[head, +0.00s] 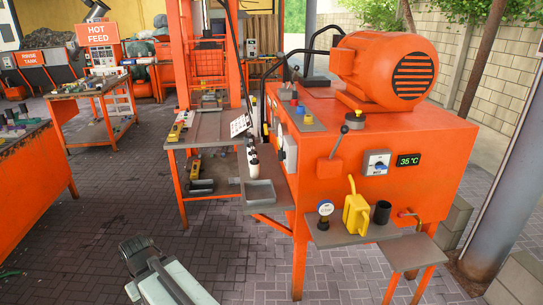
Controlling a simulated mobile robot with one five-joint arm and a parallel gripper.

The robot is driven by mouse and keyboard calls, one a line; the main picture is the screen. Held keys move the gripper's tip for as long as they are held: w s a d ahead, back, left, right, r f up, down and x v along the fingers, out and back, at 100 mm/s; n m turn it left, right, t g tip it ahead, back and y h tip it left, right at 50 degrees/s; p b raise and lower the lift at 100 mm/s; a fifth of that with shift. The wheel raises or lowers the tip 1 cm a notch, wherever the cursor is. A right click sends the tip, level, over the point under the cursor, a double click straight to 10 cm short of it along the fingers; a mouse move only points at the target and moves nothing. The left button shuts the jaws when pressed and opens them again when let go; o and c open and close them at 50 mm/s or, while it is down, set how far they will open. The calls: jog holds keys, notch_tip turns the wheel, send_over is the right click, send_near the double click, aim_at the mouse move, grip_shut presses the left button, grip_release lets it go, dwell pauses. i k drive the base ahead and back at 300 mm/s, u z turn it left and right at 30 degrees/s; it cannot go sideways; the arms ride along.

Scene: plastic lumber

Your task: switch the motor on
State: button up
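The large orange motor (388,70), with a black slotted end, sits on top of an orange cabinet (425,150). On the cabinet's front is a small switch box (376,162) with a blue surround and a pale knob; its setting is too small to read. Beside it a dark display (408,160) reads 35 °C. A lever with a dark ball knob (344,129) rises from an orange block to the left. My gripper (138,248) seems to be the dark part at the bottom left, above my pale body, well away from the cabinet. Its fingers cannot be made out.
A grey shelf (350,233) on the cabinet's front holds a gauge (325,208), a yellow jug (356,212) and a dark cup (382,212). A tool bench (205,128) stands left of the cabinet, an orange table (30,175) farther left. Paved floor (225,250) is open in front.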

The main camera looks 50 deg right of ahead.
aim_at(281, 155)
jog(key=i, duration=0.85)
jog(key=z, duration=0.05)
